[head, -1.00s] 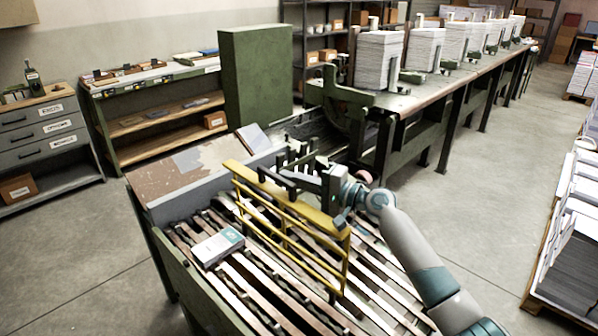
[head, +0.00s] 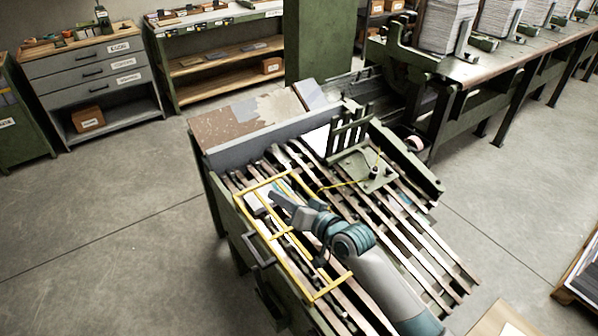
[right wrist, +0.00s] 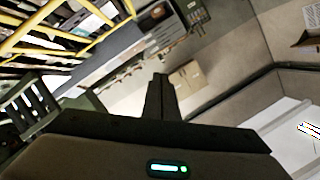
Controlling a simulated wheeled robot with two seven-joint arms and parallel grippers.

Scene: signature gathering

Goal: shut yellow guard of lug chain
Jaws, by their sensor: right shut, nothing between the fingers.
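The yellow guard (head: 283,232), a barred frame, lies low over the left part of the slatted lug chain (head: 405,235) in the head view. Its exact tilt is hard to tell. Yellow rails (right wrist: 95,32) also show at the upper left of the right wrist view. My right gripper (head: 278,198) is shut and empty, above the guard in the head view. Its closed fingers (right wrist: 160,82) point away from the rails in the wrist view; I cannot tell whether it touches the guard. A pale booklet (head: 256,202) is partly hidden under the guard. My left gripper is not in view.
A green bracket with upright prongs (head: 350,130) stands on the far part of the chain. A dark handle (head: 260,250) projects from the machine's left side. Paper stacks (head: 450,25) stand on the bench behind. The floor to the left is clear.

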